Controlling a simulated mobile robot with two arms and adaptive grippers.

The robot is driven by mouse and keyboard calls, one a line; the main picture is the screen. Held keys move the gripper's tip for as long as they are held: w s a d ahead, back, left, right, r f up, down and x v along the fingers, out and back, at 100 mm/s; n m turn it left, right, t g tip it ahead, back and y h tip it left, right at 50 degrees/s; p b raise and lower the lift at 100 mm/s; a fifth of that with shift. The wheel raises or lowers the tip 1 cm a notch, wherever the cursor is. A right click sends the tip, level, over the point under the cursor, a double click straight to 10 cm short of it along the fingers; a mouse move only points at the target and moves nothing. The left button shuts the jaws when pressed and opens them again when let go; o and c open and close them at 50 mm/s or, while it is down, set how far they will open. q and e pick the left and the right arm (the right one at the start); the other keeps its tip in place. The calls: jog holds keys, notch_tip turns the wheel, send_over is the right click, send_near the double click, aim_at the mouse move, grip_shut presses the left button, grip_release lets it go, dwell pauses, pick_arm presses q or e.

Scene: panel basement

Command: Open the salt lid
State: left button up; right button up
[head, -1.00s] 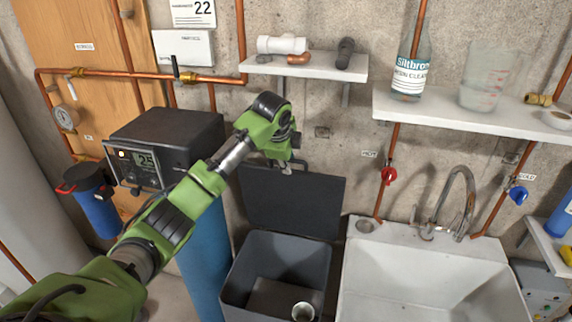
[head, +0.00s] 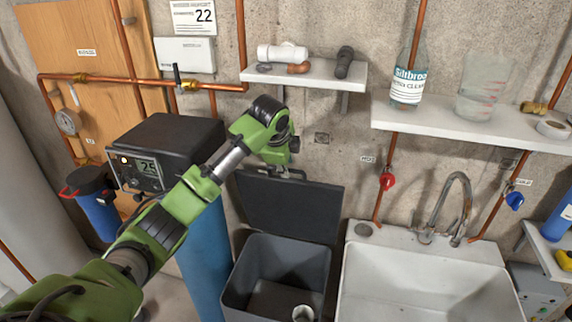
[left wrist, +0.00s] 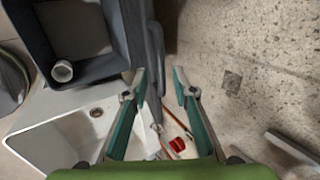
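The dark grey salt bin (head: 240,290) stands on the floor left of the sink. Its flat dark lid (head: 290,210) is raised, upright against the wall side. A pale cup (head: 303,313) is inside the bin and also shows in the left wrist view (left wrist: 62,71). My left gripper (head: 284,173) is at the lid's top edge. In the left wrist view its two teal fingers (left wrist: 158,75) are spread, with the lid's edge (left wrist: 154,60) between or just beyond them; contact cannot be told. My right gripper is not in view.
The white sink (head: 425,285) with its curved tap (head: 465,200) is to the right. A black control box (head: 165,145) on a blue cylinder (head: 205,260) is to the left. Wall shelves (head: 310,75) hang above. A red valve (head: 387,182) is on a copper pipe.

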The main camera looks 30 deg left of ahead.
pick_arm(q)
notch_tip(320, 180, up, 14)
jog(key=p, duration=0.1)
dwell(1.5)
jog(key=shift+s+f, duration=0.1)
